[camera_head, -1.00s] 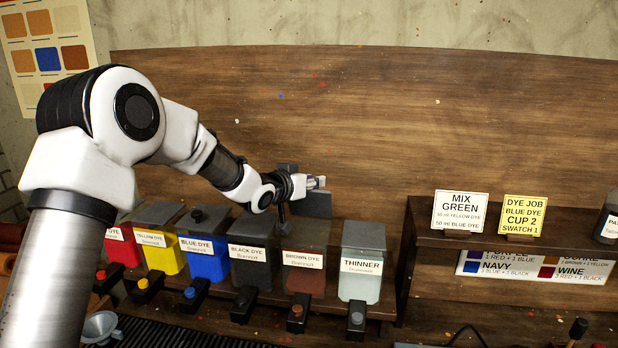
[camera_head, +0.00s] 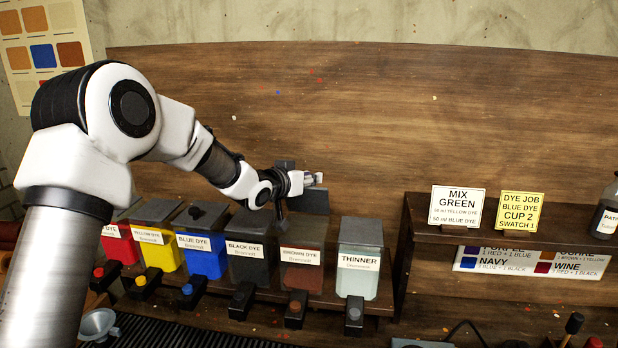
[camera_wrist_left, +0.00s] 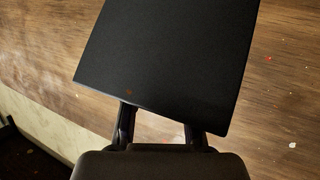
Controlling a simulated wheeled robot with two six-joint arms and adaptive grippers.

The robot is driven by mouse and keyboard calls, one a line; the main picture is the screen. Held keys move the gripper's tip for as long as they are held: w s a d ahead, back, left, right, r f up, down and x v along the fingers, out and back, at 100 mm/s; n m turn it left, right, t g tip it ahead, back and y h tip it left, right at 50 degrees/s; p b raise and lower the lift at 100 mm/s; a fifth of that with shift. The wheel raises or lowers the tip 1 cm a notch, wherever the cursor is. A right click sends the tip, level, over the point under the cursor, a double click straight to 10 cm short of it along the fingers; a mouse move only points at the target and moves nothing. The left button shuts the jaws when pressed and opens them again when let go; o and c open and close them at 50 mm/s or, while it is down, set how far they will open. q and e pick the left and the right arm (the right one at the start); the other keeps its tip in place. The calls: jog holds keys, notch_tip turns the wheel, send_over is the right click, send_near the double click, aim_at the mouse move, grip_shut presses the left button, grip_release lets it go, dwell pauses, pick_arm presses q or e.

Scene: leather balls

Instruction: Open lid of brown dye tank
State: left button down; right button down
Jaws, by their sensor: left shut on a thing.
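The brown dye tank (camera_head: 301,276) stands in the row between the black dye tank and the thinner tank, with its label facing me. Its dark lid (camera_head: 314,201) is off the tank top, standing nearly upright behind and above it at my left gripper (camera_head: 312,181). In the left wrist view the lid (camera_wrist_left: 165,50) is a flat black square that fills the upper middle, at the ends of the two fingers (camera_wrist_left: 165,125). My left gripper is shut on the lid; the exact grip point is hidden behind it. My right gripper is not in view.
Left of it stand the black (camera_head: 249,268), blue (camera_head: 203,262), yellow (camera_head: 160,256) and red (camera_head: 120,249) dye tanks; the thinner tank (camera_head: 358,271) is to its right. A shelf with the green mix card (camera_head: 456,206) and yellow job card (camera_head: 520,211) is further right. The wooden backboard (camera_head: 350,110) rises behind.

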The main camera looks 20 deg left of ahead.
pick_arm(q)
jog(key=shift+s+f, duration=0.1)
jog(key=shift+f, duration=0.55)
jog(key=c, duration=1.3)
grip_release()
jog(key=o, duration=0.4)
jog(key=shift+c, duration=0.2)
jog(key=shift+a, duration=0.15)
